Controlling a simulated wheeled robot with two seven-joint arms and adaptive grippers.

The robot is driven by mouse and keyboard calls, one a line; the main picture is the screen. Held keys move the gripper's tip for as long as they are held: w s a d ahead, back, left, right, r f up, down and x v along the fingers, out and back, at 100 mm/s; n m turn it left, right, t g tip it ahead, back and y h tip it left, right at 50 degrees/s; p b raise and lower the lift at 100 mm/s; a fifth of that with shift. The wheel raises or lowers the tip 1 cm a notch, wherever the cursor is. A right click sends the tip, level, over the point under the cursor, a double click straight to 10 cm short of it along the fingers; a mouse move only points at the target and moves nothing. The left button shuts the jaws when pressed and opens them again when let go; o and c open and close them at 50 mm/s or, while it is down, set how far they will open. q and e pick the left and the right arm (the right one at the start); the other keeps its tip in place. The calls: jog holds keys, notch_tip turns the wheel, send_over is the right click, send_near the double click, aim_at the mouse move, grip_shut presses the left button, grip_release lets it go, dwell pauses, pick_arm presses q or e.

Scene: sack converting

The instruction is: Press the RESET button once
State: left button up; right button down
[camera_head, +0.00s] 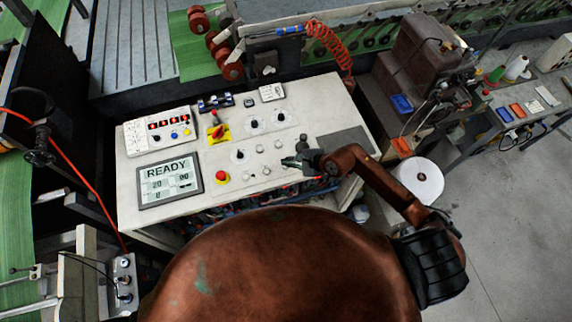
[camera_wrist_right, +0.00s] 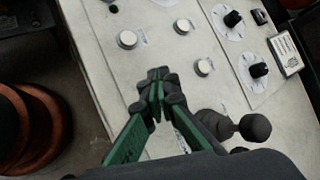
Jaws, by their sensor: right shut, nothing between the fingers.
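The control panel (camera_head: 205,160) is a pale sloped console in front of me. Several small pale round buttons sit on it, one of them (camera_head: 266,170) just left of my right gripper. In the right wrist view three silver-rimmed buttons show: one at upper left (camera_wrist_right: 127,39), one at top (camera_wrist_right: 182,25) and one (camera_wrist_right: 204,67) right of the fingertips. Their labels are too small to read, so I cannot tell which is RESET. My right gripper (camera_head: 291,162), with green fingers, is shut and empty over the panel; its fingertips (camera_wrist_right: 157,76) may hide another button. My left gripper is not in view.
A READY screen (camera_head: 168,181) and a red stop button (camera_head: 221,176) lie left of the gripper. A black ball-topped lever (camera_wrist_right: 252,128) stands close right of the fingers. Black knobs (camera_wrist_right: 232,18) and a red-yellow switch (camera_head: 217,133) are farther up the panel.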

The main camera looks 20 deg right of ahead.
jog(key=shift+r+p, duration=1.75)
jog(key=shift+r, duration=0.8)
